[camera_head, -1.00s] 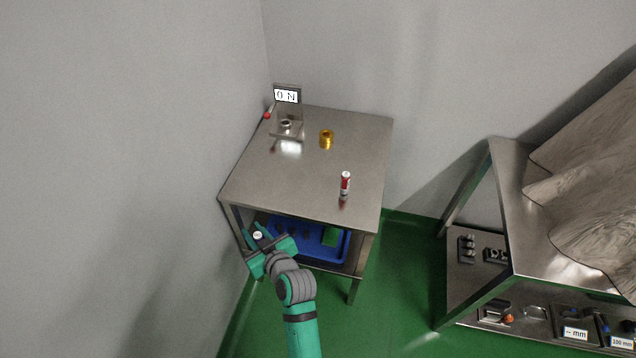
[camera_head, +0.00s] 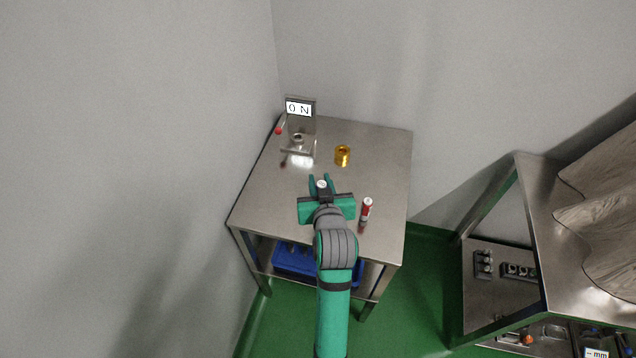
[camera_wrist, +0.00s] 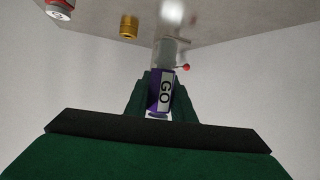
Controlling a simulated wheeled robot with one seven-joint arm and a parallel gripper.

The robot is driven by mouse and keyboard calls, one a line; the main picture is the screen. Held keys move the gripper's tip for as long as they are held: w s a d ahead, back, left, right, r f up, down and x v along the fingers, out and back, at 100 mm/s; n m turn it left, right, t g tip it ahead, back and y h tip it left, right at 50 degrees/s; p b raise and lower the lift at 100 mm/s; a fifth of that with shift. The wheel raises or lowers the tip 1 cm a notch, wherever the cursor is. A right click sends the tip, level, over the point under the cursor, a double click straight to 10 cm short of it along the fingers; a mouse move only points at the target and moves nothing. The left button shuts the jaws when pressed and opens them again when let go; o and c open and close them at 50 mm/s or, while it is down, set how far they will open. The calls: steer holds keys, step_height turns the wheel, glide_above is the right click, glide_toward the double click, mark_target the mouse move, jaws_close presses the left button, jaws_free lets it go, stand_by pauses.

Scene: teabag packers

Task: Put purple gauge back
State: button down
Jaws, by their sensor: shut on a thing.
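The purple gauge (camera_wrist: 154,95) is between the fingers of my gripper (camera_wrist: 160,90) in the wrist view, with a white "GO" label facing the camera. A grey section shows beyond its purple part; I cannot tell if all of it belongs to the gauge. In the head view, my gripper (camera_head: 321,183) is shut on the gauge over the front middle of the metal table (camera_head: 262,190). Only a white round end of the gauge (camera_head: 321,184) shows there.
A force tester with an "0 N" display (camera_head: 299,108) and red knob stands at the back left. A blue tray (camera_head: 290,260) is on the lower shelf. A bench (camera_head: 540,230) stands right.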

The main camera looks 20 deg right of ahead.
steer(key=w+f, duration=0.6)
steer(key=w, duration=0.1)
steer(key=shift+a+f, duration=0.1)
steer(key=shift+f, duration=0.1)
steer(key=shift+w+d+f, duration=0.25)
steer(key=shift+f, duration=0.05)
steer(key=shift+w+f, duration=0.15)
steer(key=shift+f, duration=1.5)
steer(key=shift+f, duration=0.15)
steer(key=c, duration=1.5)
jaws_free()
